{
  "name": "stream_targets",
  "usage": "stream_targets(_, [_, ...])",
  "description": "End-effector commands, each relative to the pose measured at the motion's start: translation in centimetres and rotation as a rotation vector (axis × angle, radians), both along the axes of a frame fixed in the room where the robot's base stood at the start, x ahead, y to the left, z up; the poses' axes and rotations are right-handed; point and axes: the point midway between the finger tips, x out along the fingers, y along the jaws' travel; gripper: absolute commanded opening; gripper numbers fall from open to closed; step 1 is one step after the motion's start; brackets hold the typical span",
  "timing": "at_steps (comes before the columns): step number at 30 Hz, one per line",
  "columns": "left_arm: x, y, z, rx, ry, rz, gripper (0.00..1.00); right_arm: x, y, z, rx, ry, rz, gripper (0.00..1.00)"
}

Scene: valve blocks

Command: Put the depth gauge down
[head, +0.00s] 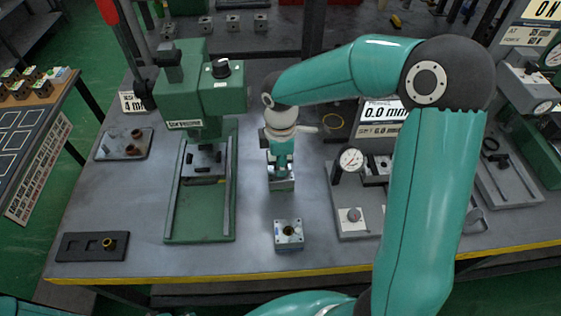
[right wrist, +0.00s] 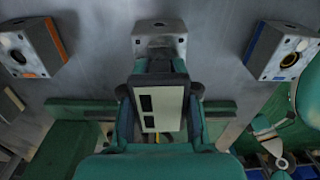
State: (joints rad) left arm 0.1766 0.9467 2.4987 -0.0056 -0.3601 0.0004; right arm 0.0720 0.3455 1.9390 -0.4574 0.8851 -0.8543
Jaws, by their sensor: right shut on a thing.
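The depth gauge (right wrist: 162,108) shows in the right wrist view as a pale body with two dark windows. It sits between the dark fingers of my right gripper (right wrist: 161,93), which is shut on it. In the head view my right gripper (head: 281,160) points down over the middle of the bench, close above a grey block (head: 282,184); the gauge is mostly hidden there by the gripper. The right wrist view shows a grey block (right wrist: 160,40) just beyond the gauge. I cannot tell whether the gauge touches it. My left gripper is not in view.
Another grey valve block (head: 289,235) stands nearer the front edge. A green press (head: 205,90) stands to the left and a dial gauge (head: 351,160) on a plate to the right. A black tray (head: 92,247) lies front left. Bare bench lies around the front block.

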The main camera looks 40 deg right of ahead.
Motion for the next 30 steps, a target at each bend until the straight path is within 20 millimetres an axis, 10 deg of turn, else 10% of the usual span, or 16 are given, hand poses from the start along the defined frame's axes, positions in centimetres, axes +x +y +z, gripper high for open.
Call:
stream_targets(13, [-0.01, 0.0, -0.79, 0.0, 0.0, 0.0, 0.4, 0.05, 0.01, -0.9, 0.0, -0.001, 0.0, 0.0])
stream_targets(14, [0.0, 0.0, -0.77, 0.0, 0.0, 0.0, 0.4, 0.03, 0.0, -0.89, 0.0, -0.001, 0.0, 0.3])
stream_targets(18, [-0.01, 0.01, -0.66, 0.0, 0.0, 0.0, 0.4, 0.03, 0.0, -0.78, 0.0, -0.001, 0.0, 0.53])
stream_targets(30, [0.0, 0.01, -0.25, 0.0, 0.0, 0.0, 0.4, 0.03, -0.01, -0.27, 0.0, -0.001, 0.0, 0.55])
